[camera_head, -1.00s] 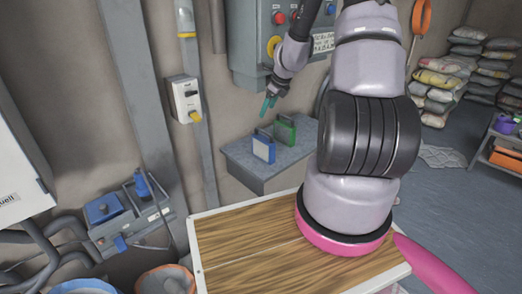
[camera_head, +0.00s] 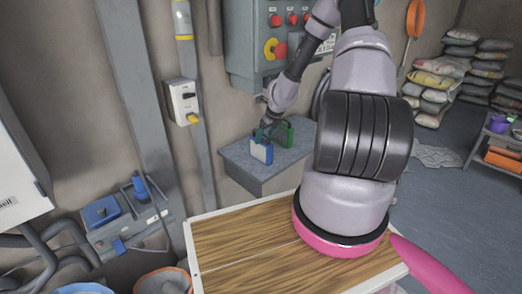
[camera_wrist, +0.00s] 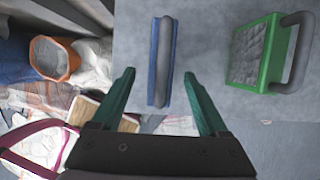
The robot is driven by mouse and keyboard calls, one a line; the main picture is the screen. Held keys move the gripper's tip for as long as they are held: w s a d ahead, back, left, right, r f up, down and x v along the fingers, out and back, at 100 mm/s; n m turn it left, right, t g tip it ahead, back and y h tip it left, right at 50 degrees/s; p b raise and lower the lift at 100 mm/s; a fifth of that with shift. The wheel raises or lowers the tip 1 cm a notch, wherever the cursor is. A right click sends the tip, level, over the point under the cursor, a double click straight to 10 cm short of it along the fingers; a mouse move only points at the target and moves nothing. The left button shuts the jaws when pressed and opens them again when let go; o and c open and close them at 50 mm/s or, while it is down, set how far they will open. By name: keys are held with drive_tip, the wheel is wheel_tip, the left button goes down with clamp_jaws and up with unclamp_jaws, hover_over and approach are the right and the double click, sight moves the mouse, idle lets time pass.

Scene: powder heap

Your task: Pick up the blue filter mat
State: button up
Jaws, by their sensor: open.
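The blue filter mat (camera_head: 261,150) stands upright on the grey ledge, its pale face toward the head camera. In the wrist view the blue filter mat (camera_wrist: 153,62) is seen from above as a narrow blue frame with a grey handle along it. My gripper (camera_wrist: 158,75) is open, with its two green fingers on either side of the lower end of the mat. I cannot tell whether either finger touches it. In the head view my gripper (camera_head: 267,131) is at the top of the mat, and its fingers are mostly hard to make out.
A green-framed filter (camera_wrist: 257,55) with a grey handle stands to the right of the mat; it also shows in the head view (camera_head: 284,134). The grey ledge (camera_head: 256,178) holds both. A control box (camera_head: 262,45) hangs on the wall above.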

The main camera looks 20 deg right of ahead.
sight(263, 140)
drive_tip(key=shift+x, duration=1.9)
drive_tip(key=shift+d, duration=0.1)
clamp_jaws()
drive_tip(key=shift+s+r, duration=0.1)
